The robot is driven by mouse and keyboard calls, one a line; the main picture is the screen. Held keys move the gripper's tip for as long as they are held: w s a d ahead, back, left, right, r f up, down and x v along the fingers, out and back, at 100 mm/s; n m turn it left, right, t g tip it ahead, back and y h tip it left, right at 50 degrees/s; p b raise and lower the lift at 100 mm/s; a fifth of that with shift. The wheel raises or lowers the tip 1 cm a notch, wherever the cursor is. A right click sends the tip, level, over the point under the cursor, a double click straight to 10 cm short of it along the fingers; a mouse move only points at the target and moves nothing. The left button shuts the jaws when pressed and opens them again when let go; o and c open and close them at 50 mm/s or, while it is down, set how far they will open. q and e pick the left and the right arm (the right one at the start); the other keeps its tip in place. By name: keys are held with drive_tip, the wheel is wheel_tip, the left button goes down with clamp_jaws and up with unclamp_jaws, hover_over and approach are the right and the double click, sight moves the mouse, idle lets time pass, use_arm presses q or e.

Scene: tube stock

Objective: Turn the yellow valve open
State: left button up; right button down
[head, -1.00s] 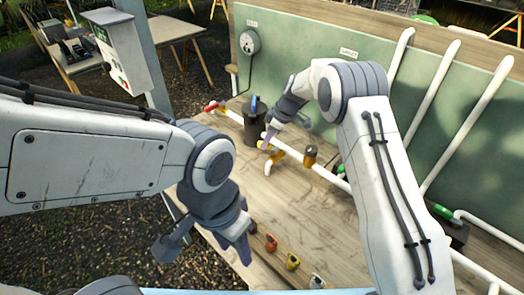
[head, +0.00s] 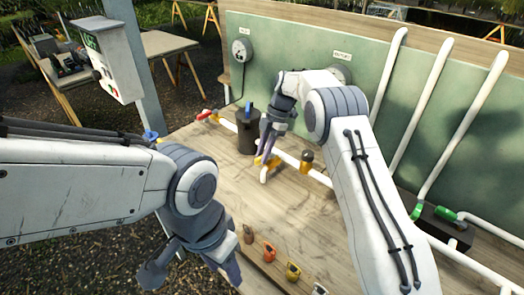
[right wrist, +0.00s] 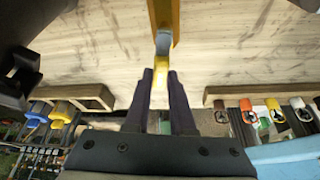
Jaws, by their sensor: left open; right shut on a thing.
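The yellow valve (head: 270,161) sits on the white pipe run on the wooden bench, beside a short white downturned pipe end (head: 264,177). My right gripper (head: 265,151) reaches down to the valve from above, its fingers partly hiding the handle. In the right wrist view a yellow bar (right wrist: 163,18) runs towards the fingers, and a yellow piece shows between them. My right gripper (right wrist: 164,73) is shut on the yellow valve's handle there. My left gripper (head: 190,268) is open and empty, low at the bench's left edge.
A black canister with a blue handle (head: 247,132) and a red-handled valve (head: 205,115) stand to the left. A brass-coloured fitting (head: 307,160) is to the right. Several small coloured pieces, including an orange one (head: 268,250), line the front edge. Green panel (head: 300,60) behind.

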sight(272, 154)
drive_tip(key=shift+s+d+r+n+g+p, duration=0.1)
drive_tip(key=shift+n+g+p, duration=0.1)
drive_tip(key=shift+n, duration=0.35)
drive_tip(key=shift+s+d+n+g+p, duration=0.1)
drive_tip(key=shift+n+g, duration=0.1)
drive_tip(key=shift+n, duration=0.35)
drive_tip(key=c, duration=0.8)
unclamp_jaws()
drive_tip(key=shift+o, duration=0.2)
drive_tip(key=shift+w+d+r, duration=0.1)
drive_tip(key=shift+d+r, duration=0.05)
drive_tip(key=shift+r, duration=0.2)
drive_tip(key=p+v, duration=0.6)
drive_tip(key=v, duration=0.3)
drive_tip(key=shift+r, duration=0.3)
